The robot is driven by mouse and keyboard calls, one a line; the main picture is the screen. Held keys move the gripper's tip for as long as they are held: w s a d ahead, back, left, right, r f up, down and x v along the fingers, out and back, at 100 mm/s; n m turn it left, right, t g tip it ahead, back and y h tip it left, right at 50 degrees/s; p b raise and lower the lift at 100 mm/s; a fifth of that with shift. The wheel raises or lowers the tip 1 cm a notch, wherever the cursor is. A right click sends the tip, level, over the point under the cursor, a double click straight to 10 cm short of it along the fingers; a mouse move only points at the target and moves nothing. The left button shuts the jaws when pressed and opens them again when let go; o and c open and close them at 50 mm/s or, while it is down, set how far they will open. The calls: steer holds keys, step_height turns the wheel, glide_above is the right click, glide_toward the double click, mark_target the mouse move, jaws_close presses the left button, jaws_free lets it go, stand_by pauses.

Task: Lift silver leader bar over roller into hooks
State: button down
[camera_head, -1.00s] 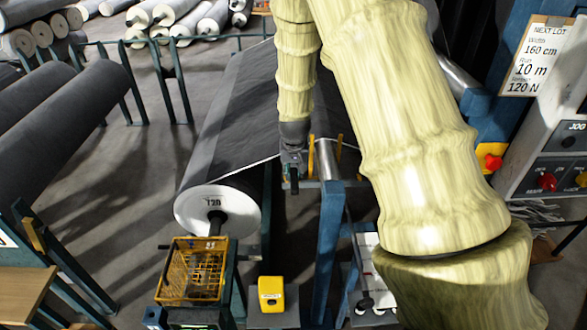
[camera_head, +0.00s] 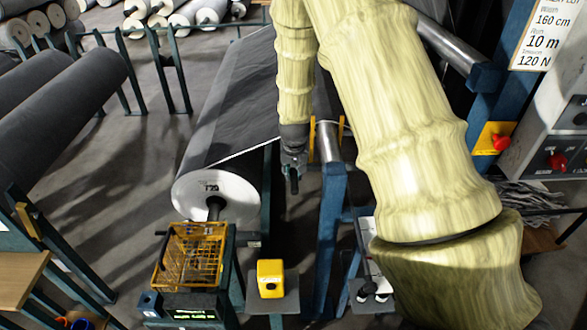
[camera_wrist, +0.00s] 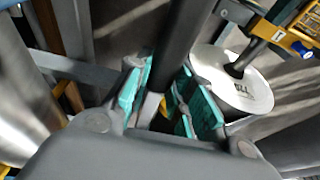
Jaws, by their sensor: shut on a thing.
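My gripper (camera_head: 292,182) hangs low beside the dark fabric's front edge, left of the silver roller (camera_head: 328,142). In the wrist view its teal-padded fingers (camera_wrist: 170,105) are closed around a bar (camera_wrist: 184,45), which looks dark grey there and runs up out of the picture. In the head view my gripper and arm hide most of the bar. Yellow upright pieces, perhaps the hooks (camera_head: 312,138), stand by the roller on the blue frame. The large fabric roll (camera_head: 213,190) lies left of my gripper, and its white end also shows in the wrist view (camera_wrist: 236,82).
A yellow wire basket (camera_head: 192,255) and a yellow box (camera_head: 270,278) stand in front. A blue post (camera_head: 332,230) rises right of my gripper. Other dark rolls (camera_head: 65,105) lie on racks at left. A control panel with a red knob (camera_head: 557,160) stands at right.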

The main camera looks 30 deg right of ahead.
steer(key=shift+f, duration=0.1)
steer(key=c, duration=1.2)
jaws_free()
steer(key=shift+o, duration=0.2)
steer(key=v, duration=1.2)
